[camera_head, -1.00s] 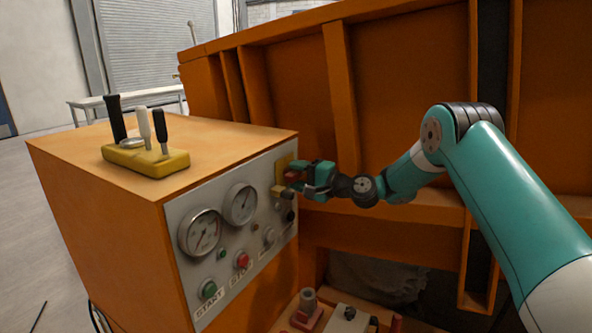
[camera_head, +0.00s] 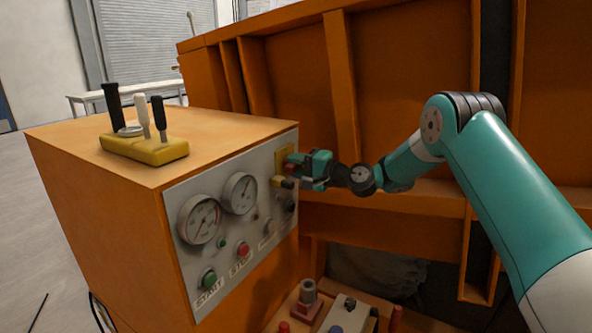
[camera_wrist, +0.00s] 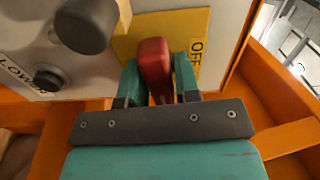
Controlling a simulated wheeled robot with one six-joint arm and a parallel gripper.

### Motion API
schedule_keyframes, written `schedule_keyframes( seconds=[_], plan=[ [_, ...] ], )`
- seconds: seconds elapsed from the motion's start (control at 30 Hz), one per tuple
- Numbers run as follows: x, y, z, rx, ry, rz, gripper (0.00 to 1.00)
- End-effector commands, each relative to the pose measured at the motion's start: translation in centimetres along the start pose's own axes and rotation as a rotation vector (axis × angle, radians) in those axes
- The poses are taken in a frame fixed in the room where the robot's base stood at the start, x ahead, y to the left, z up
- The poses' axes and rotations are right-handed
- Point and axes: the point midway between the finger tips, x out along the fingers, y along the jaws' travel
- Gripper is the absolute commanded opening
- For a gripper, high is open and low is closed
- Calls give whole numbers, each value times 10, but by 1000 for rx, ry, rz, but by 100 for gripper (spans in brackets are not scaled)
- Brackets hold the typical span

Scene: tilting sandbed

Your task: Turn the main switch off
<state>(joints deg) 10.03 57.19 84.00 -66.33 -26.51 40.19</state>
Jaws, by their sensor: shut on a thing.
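The main switch shows in the wrist view as a red handle (camera_wrist: 153,62) on a yellow plate (camera_wrist: 125,46) with the word OFF at its right side. My gripper (camera_wrist: 158,80) is shut on the red handle, with one teal finger on each side of it. In the head view my gripper (camera_head: 296,171) is at the upper right of the grey control panel (camera_head: 180,195), and the switch is mostly hidden by it.
A dark grey knob (camera_wrist: 86,24) sits close to the left of the fingers in the wrist view. The panel carries two gauges (camera_head: 200,219), a green START button (camera_head: 209,279) and a red STOP button (camera_head: 243,249). A yellow lever block (camera_head: 145,149) stands on the orange cabinet (camera_head: 100,215).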

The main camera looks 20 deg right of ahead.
Motion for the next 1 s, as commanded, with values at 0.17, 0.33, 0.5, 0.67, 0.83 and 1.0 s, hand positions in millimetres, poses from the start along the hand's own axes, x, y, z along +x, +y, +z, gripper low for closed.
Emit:
schedule_keyframes(
  seconds=[0.17, 0.33, 0.5, 0.67, 0.83, 1.0],
  plan=[
    [0, 7, 0, -120, 1, -2, 6],
    [0, 9, 1, -275, 1, -2, 6],
    [0, 9, 1, -437, 1, -2, 6],
    [0, 9, 0, -590, 1, -2, 6],
    [0, 9, 0, -752, 2, -2, 6],
    [0, 9, 0, -913, 2, -1, 6]
  ],
)
